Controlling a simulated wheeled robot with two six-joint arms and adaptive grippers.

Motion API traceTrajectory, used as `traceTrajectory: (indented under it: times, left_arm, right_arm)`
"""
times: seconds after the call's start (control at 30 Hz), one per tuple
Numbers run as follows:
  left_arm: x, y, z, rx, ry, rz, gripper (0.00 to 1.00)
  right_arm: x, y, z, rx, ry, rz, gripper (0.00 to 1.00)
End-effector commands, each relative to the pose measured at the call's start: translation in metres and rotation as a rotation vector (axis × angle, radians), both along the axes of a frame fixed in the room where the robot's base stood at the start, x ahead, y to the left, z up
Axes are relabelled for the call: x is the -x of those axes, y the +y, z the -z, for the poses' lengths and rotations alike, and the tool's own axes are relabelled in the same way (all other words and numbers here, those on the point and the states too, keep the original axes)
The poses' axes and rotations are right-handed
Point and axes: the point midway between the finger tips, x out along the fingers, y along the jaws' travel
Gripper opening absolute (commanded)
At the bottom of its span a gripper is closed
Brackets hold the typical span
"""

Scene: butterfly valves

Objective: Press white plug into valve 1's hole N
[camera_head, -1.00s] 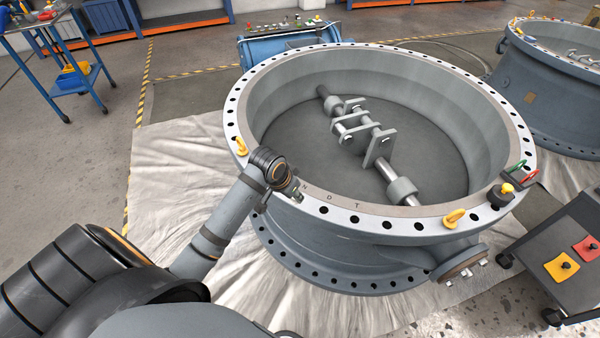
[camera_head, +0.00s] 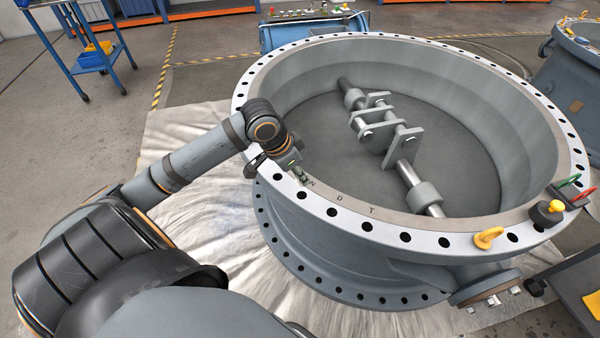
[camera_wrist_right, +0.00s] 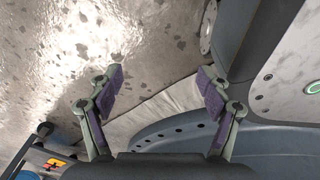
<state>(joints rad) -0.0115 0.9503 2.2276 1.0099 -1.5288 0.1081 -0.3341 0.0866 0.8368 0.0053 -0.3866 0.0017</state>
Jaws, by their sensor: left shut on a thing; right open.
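Valve 1 (camera_head: 270,205), the large grey ring body, fills the middle of the head view. Its pale flange carries a row of dark holes and the letters N, D and T on the near left side. My left gripper (camera_head: 299,175) is at this flange, just beside the letter N (camera_head: 312,184). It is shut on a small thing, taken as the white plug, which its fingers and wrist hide. Hole N is also hidden or too small to tell. My right gripper (camera_wrist_right: 160,82) is open and empty in the right wrist view, above the floor and cloth.
A black block with a yellow knob (camera_head: 556,206) and green and red handles sit farther right. A shaft with brackets (camera_head: 385,125) crosses the ring's inside. A dark trolley (camera_head: 575,285) stands at the lower right.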

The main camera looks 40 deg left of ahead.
Motion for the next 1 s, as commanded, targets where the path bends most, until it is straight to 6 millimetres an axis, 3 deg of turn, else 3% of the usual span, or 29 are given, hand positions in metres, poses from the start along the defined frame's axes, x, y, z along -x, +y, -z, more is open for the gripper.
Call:
traceTrajectory:
  times: [0.17, 0.5, 1.0]
  left_arm:
    - [0.0, 0.0, 0.017, 0.0, 0.0, 0.0, 0.08]
    - [0.0, 0.0, 0.038, 0.0, 0.0, 0.0, 0.08]
    - [0.0, 0.0, 0.041, 0.0, 0.0, 0.0, 0.08]
  right_arm:
    - [-0.026, 0.002, 0.003, -0.001, -0.013, 0.0, 0.78]
    - [-0.066, 0.006, -0.009, -0.006, -0.024, 0.0, 0.78]
    - [-0.077, 0.008, -0.018, -0.007, -0.026, -0.001, 0.78]
